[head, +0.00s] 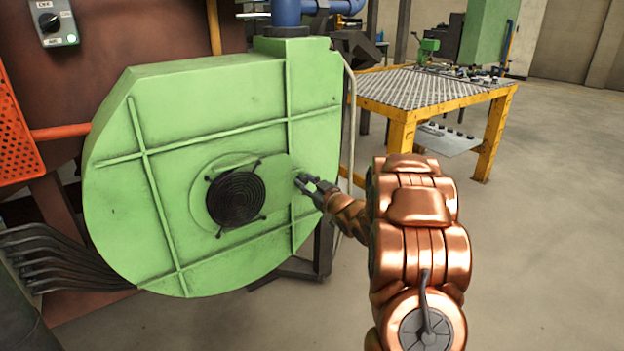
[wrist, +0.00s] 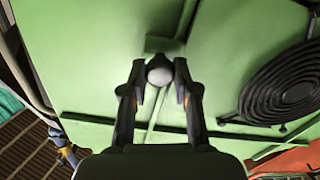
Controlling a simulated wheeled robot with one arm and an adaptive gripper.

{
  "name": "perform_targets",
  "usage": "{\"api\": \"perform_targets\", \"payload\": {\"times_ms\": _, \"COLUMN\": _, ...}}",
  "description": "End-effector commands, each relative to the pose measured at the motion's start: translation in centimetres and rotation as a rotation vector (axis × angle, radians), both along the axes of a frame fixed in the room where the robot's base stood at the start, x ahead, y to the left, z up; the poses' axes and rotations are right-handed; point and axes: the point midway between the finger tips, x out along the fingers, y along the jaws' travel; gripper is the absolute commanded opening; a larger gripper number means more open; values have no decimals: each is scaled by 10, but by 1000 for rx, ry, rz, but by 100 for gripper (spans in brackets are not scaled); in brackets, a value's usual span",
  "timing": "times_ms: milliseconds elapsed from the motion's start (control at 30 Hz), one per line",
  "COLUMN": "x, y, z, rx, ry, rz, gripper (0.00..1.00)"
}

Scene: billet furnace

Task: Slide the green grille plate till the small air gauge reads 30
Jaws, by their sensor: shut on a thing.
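The green grille plate (head: 272,172) lies on the face of the big green blower housing (head: 190,110), beside the round black grille (head: 237,197). My gripper (head: 308,184) is at the plate's right end, close against the housing. In the wrist view my gripper (wrist: 159,82) has its two fingers on either side of a small round pale knob (wrist: 159,72) and is shut on it. The black grille also shows at the right of the wrist view (wrist: 285,85). I cannot make out a reading on any small air gauge.
A yellow work table (head: 402,110) with a grated top stands behind my arm to the right. A switch box (head: 52,22) is at the upper left, with an orange perforated guard (head: 14,135) below. Blue pipe (head: 287,12) rises above the housing. Floor at right is clear.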

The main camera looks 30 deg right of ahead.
Motion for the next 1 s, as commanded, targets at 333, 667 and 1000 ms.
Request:
{"api": "perform_targets", "payload": {"times_ms": 333, "x": 3, "y": 3, "z": 2, "rx": -2, "ry": -5, "rz": 11, "gripper": 0}}
{"api": "perform_targets", "payload": {"times_ms": 667, "x": 2, "y": 1, "z": 1, "rx": -1, "ry": -3, "rz": 6, "gripper": 55}}
{"api": "perform_targets", "payload": {"times_ms": 1000, "x": -3, "y": -1, "z": 1, "rx": -1, "ry": -1, "rz": 4, "gripper": 55}}
